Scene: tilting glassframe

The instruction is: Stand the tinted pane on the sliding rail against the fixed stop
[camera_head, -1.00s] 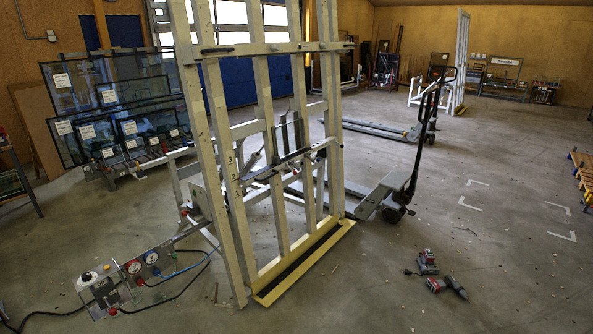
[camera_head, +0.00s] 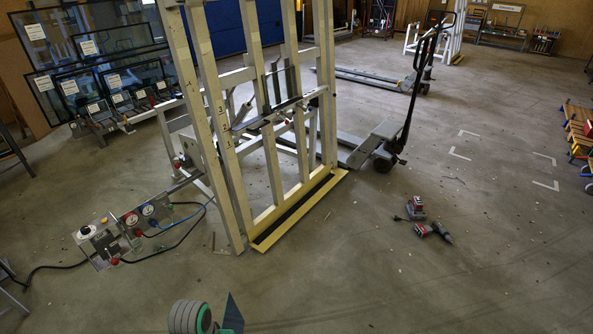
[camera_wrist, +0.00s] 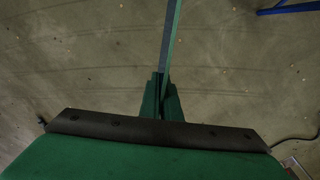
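My gripper (camera_wrist: 162,100) points away from the wrist camera, its dark green fingers close together around a thin strip. This strip, green and grey, runs up out of the wrist view and looks like the tinted pane (camera_wrist: 170,40) seen edge-on. In the head view a dark teal corner (camera_head: 232,314) shows at the bottom edge beside my wrist; I cannot tell if it is pane or finger. The upright slatted frame (camera_head: 219,130) stands ahead, with a yellow ledge with a black strip (camera_head: 300,209) at its foot and a dark crossbar (camera_head: 268,118) at mid-height. I cannot single out the fixed stop.
A control box with gauges and hoses (camera_head: 112,238) lies left of the frame. A pallet truck (camera_head: 385,145) stands behind it. Red power tools (camera_head: 425,220) lie on the floor to the right. Labelled glass panes (camera_head: 95,75) lean at the back left. The floor before the ledge is clear.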

